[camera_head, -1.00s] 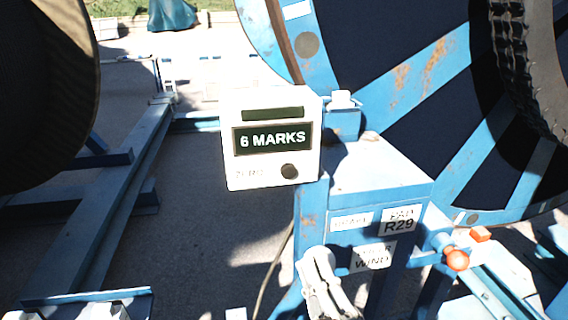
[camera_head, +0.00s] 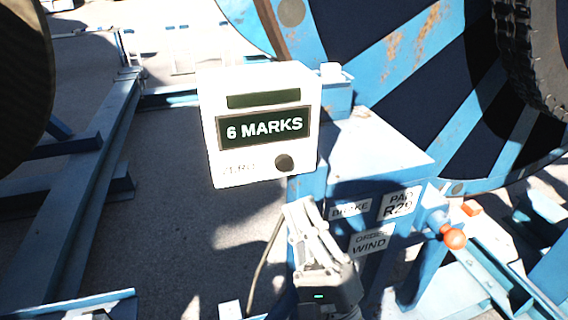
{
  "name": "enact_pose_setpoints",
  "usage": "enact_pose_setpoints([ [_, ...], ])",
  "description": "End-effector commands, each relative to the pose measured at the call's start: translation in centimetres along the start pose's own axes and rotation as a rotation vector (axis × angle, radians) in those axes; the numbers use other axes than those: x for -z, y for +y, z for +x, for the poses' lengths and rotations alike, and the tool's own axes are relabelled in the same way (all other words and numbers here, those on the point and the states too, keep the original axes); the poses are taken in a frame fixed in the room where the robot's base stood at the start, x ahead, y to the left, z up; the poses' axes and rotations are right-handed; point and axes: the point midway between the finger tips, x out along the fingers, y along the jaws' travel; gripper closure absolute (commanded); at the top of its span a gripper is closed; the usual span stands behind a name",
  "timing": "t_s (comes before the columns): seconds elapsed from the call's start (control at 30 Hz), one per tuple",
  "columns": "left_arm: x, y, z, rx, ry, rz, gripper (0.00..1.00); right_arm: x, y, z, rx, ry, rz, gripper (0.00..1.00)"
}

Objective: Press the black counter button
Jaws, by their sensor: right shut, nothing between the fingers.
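The white counter box (camera_head: 209,110) stands in the middle of the head view, its display (camera_head: 264,127) reading "6 MARKS". The round black counter button (camera_head: 285,162) is at the lower right of its face, beside the faint word "ZERO". My right gripper (camera_head: 298,207) is shut and empty, its fingers pointing up. In the picture its fingertips are a little below the box and the button, apart from the button. My left gripper is not in view.
A blue stand with labels such as "WIND" (camera_head: 369,243) is right of my gripper. An orange-red knob (camera_head: 453,237) sticks out farther right. The large blue reel (camera_head: 395,60) fills the upper right. Blue rails (camera_head: 75,200) lie at left; open ground is below the box.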

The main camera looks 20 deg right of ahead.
Motion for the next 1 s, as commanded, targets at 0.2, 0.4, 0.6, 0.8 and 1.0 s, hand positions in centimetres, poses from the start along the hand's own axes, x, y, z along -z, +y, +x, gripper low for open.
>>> enact_pose_setpoints([
  [0.2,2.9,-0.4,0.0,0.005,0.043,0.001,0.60,1.5,1.4,2.1,0.003,0.000,-0.001,1.00],
  [0.4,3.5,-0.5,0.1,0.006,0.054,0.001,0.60,2.9,2.8,4.0,0.003,0.000,-0.001,1.00],
  [0.6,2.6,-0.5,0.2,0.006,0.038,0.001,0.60,3.8,3.8,5.2,0.001,0.000,0.000,1.00],
  [0.8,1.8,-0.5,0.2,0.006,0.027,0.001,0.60,4.1,4.0,5.6,0.000,0.001,0.000,1.00],
  [1.0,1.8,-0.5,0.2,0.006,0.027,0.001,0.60,4.1,4.0,5.6,0.000,0.001,-0.001,1.00],
])
